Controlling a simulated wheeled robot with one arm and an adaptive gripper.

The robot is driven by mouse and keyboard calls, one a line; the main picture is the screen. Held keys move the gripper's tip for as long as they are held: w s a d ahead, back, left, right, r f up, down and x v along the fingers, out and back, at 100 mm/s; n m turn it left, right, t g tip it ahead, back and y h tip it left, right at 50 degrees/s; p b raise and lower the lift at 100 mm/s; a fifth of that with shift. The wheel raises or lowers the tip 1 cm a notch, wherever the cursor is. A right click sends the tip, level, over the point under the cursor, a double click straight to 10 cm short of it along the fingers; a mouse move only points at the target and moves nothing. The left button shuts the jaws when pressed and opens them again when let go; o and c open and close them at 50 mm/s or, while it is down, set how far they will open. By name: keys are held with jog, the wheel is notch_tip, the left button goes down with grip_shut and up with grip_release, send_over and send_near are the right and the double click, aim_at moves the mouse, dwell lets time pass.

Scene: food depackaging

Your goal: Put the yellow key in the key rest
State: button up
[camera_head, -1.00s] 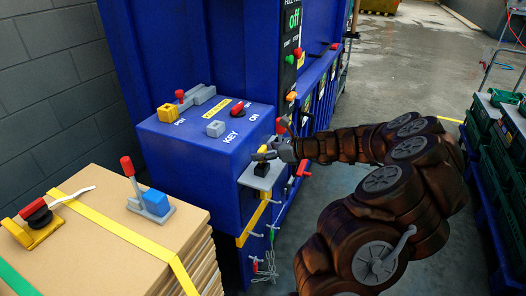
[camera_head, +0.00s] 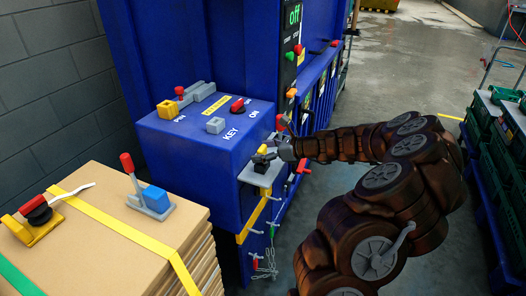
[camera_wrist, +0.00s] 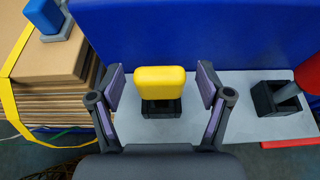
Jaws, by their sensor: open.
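The yellow key (camera_wrist: 160,82) stands upright in a black holder (camera_wrist: 161,109) on a grey shelf (camera_wrist: 232,92); this holder looks like the key rest. My gripper (camera_wrist: 161,88) is open, with one finger on each side of the key and a visible gap on both sides. In the head view my gripper (camera_head: 264,159) is at the small grey shelf (camera_head: 259,180) on the front of the blue box and partly hides the key (camera_head: 262,150). The part of the key inside the holder is hidden.
A second black holder (camera_wrist: 274,98) with a grey and red piece stands right of the key. The blue box (camera_head: 187,150) carries a grey key socket (camera_head: 215,125) and a red knob (camera_head: 238,105). A cardboard stack (camera_head: 95,220) stands at the left.

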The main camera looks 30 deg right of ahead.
jog(key=v, duration=1.2)
dwell(0.5)
jog(key=s+a+r+n+g+y, duration=0.1)
jog(key=s+a+n+g, duration=0.2)
jog(key=a+n+g, duration=0.75)
jog(key=s+a+r+n+t, duration=0.1)
jog(key=s+a+n+t, duration=0.3)
jog(key=a, duration=1.3)
jog(key=s+a+f+n+g+h, duration=0.25)
jog(key=s+a+n+g, duration=0.35)
jog(key=s+n, duration=0.3)
jog(key=s+d+n+h, duration=0.1)
jog(key=s+n+h, duration=0.1)
jog(key=s, duration=0.4)
jog(key=s+d+f+n+h, duration=0.1)
jog(key=s+d+n+h, duration=0.1)
jog(key=s, duration=0.4)
jog(key=shift+d+f+n+g+h, duration=0.2)
jog(key=shift+d+n+g+h, duration=0.2)
jog(key=shift+n+h, duration=0.55)
